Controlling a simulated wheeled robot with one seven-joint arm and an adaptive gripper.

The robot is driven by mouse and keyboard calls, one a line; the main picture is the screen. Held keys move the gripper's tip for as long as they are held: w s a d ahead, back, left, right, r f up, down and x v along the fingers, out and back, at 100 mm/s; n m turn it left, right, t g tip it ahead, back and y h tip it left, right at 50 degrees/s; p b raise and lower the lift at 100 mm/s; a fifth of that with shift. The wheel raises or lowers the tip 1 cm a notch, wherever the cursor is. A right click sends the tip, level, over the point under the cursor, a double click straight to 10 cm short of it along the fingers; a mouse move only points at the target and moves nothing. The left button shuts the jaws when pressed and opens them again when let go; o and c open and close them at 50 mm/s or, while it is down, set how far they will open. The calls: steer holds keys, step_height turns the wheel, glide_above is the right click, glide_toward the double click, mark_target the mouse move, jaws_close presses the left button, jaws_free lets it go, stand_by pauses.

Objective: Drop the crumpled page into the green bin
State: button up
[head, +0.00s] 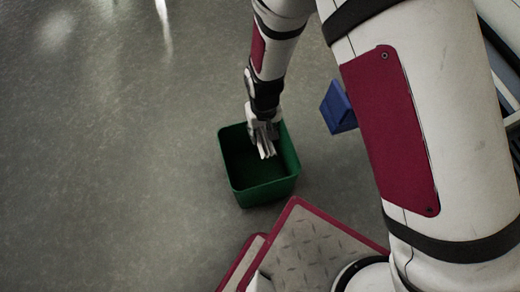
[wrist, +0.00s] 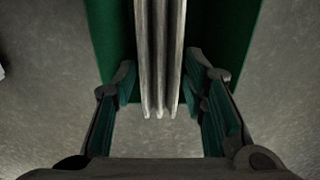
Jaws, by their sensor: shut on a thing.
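The green bin (head: 238,170) stands on the floor in the middle of the head view, open at the top. Its green walls also show on both sides in the wrist view (wrist: 232,40). My gripper (head: 264,140) points down over the bin's opening, at its back right part. It is shut on the crumpled page (wrist: 159,60), a grey-white, pleated piece that lies between the two fingers in the wrist view. In the head view the page (head: 266,148) shows as a pale strip below the gripper. Whether it touches the bin I cannot tell.
A blue object (head: 338,108) is right of the bin, partly hidden behind my arm. Part of a light-coloured structure (head: 498,85) shows at the right edge. The grey floor (head: 100,150) left of the bin is clear.

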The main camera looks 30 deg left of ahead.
step_height(320, 180, down, 2)
steer(key=shift+f+b, duration=0.1)
steer(key=shift+b, duration=0.4)
steer(key=o, duration=0.9)
step_height(320, 180, up, 12)
steer(key=shift+r, duration=0.1)
